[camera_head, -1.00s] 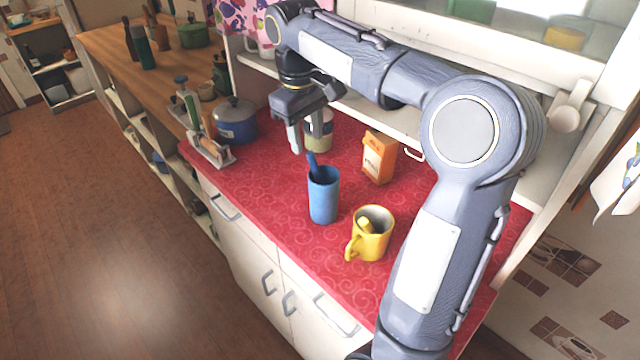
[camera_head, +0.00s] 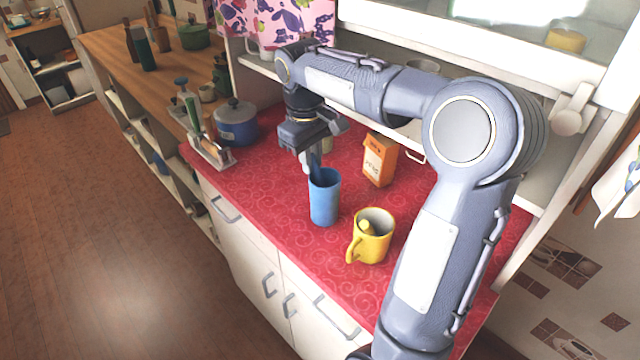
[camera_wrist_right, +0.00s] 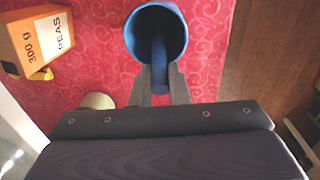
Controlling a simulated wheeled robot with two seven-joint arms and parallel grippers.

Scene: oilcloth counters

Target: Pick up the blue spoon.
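The blue spoon (camera_head: 315,163) stands in a blue cup (camera_head: 323,200) on the red counter, its handle sticking up above the rim. My right gripper (camera_head: 310,164) is above the cup, fingers pointing down at the handle. In the right wrist view the spoon handle (camera_wrist_right: 160,75) lies between the two fingertips (camera_wrist_right: 160,78), which sit close against it on both sides; the gripper looks shut on it. The spoon's lower end is in the cup (camera_wrist_right: 133,38), in shadow. My left gripper is not in view.
A yellow mug (camera_head: 371,240) with something in it stands right of the cup. An orange peas box (camera_head: 379,158) is behind, and a blue pot (camera_head: 236,124) and a rack (camera_head: 208,150) are at left. Shelving rises behind the counter.

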